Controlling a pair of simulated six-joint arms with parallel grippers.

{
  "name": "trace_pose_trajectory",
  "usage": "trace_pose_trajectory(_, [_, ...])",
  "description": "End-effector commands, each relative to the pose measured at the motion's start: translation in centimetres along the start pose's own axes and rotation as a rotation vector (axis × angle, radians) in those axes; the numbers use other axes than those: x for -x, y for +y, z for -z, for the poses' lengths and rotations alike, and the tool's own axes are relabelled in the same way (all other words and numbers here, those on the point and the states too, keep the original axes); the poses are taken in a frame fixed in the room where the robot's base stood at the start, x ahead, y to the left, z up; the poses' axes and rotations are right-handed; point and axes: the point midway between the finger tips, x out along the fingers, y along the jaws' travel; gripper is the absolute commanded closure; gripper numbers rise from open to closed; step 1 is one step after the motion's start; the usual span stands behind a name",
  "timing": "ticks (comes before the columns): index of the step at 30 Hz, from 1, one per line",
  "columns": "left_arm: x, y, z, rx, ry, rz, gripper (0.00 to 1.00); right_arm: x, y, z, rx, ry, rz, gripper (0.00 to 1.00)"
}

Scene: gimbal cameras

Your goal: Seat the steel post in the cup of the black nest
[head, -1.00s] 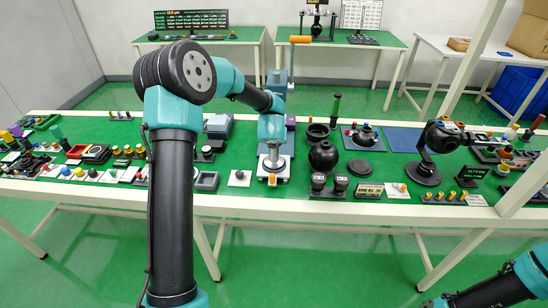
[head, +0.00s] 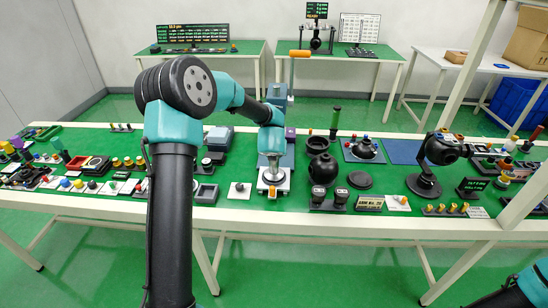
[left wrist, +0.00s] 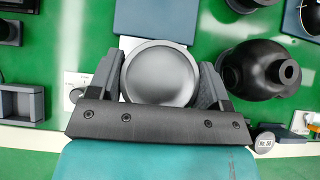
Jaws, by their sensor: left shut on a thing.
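My left gripper (head: 271,166) points down over a pale plate with an orange knob (head: 273,192) near the table's front edge. In the left wrist view its two fingers (left wrist: 160,85) are shut on the sides of a round, smooth grey metal piece (left wrist: 160,72), which I take to be the steel post seen end-on. Its lower part is hidden, so I cannot tell whether it touches the plate. A black round body with a hollow neck (left wrist: 264,70) stands right of the gripper; it also shows in the head view (head: 323,168). I cannot tell which black part is the nest.
A grey open tray (head: 206,194) is at the left. A dark disc (head: 359,180) lies to the right.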

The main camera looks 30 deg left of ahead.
Motion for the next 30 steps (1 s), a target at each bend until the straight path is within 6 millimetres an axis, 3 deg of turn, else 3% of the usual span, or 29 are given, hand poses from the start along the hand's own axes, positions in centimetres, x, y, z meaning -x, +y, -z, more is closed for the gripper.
trace_pose_trajectory(8, [1.8, 0.1, -2.0, 0.003, -0.005, 0.000, 0.99, 0.0, 0.0, 0.0, 0.000, 0.000, 0.000, 0.57])
trace_pose_trajectory(19, [5.8, 0.1, -6.0, 0.002, -0.006, 0.000, 0.99, 0.0, 0.0, 0.0, 0.000, 0.000, 0.000, 0.57])
trace_pose_trajectory(30, [7.0, 0.0, -7.1, 0.000, -0.003, 0.001, 0.99, 0.0, 0.0, 0.0, 0.000, 0.000, 0.000, 0.57])
